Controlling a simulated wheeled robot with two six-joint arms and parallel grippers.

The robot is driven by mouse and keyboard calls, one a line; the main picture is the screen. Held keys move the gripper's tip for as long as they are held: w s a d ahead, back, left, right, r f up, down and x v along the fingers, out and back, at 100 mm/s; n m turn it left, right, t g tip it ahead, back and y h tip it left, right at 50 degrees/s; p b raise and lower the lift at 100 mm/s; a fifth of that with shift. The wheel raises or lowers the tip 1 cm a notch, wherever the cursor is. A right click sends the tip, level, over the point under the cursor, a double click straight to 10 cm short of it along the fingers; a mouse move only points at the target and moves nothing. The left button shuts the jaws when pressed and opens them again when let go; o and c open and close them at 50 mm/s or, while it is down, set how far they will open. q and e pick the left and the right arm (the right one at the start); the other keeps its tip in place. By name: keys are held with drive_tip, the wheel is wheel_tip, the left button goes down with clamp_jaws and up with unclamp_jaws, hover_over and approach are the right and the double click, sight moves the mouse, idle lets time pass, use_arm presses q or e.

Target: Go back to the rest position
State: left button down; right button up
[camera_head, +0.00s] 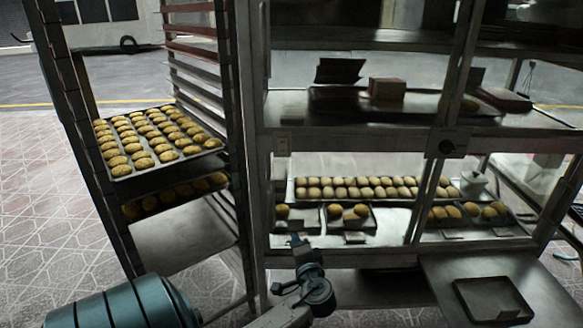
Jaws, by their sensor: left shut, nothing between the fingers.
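My left gripper (297,239) shows at the bottom centre, in front of the lower part of the glass display cabinet (350,143). It is shut and looks empty, with its narrow tip pointing up. Its arm rises from the bottom edge. I cannot tell how far the tip is from the cabinet. My right gripper is not in view.
A tall rack (242,130) stands at the left, with a tray of rolls (122,170) sticking out. Rolls (350,187) lie inside the cabinet. An empty dark tray (492,299) lies on a metal surface at lower right. Tiled floor (40,215) is open at left.

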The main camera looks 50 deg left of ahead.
use_arm(q)
drive_tip(key=v, duration=0.4)
drive_tip(key=shift+d, duration=0.35)
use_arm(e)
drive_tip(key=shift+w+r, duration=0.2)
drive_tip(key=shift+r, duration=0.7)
